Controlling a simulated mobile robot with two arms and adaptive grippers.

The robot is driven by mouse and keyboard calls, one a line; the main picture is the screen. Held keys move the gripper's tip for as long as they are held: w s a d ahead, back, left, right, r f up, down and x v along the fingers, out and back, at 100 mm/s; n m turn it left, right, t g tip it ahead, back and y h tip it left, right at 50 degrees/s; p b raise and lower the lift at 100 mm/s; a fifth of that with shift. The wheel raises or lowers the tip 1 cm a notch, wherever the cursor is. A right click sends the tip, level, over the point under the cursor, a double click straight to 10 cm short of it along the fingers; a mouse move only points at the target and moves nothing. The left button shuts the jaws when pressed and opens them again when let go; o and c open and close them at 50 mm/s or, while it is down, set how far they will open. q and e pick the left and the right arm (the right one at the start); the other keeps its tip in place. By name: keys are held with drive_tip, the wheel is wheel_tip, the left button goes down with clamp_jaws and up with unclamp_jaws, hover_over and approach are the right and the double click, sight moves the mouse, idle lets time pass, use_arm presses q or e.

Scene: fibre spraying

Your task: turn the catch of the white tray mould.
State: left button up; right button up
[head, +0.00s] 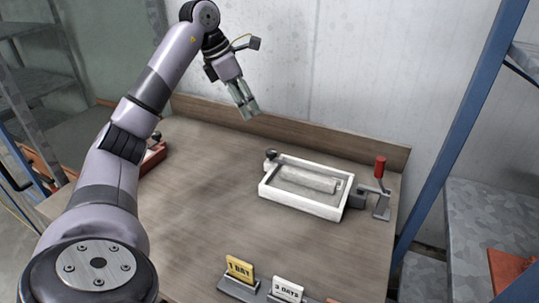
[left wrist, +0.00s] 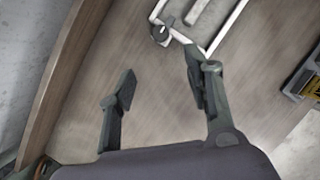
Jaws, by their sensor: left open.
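The white tray mould (head: 300,206) sits on the wooden table, right of the middle, with a pale block (head: 306,179) inside it. A dark knob-like catch (head: 271,155) is at its far left corner. A clamp with a red handle (head: 380,167) stands upright at its right end. My left gripper (head: 247,112) is open and empty, above the back of the table, up and left of the mould and apart from it. In the left wrist view, the mould's rim (left wrist: 228,30) and the dark knob (left wrist: 160,33) show beyond the open fingers (left wrist: 160,72). My right gripper is out of view.
A yellow "1 DAY" sign (head: 239,269) and a white "3 DAYS" sign (head: 287,290) stand at the table's front. A red object (head: 153,157) is partly hidden behind my left arm. A low backboard (head: 290,132) edges the table. The middle of the table is clear.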

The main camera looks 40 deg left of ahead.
sight(271, 151)
use_arm(q)
drive_tip(key=x, duration=1.7)
drive_tip(key=shift+p, duration=0.3)
drive_tip(key=shift+c, duration=0.2)
clamp_jaws()
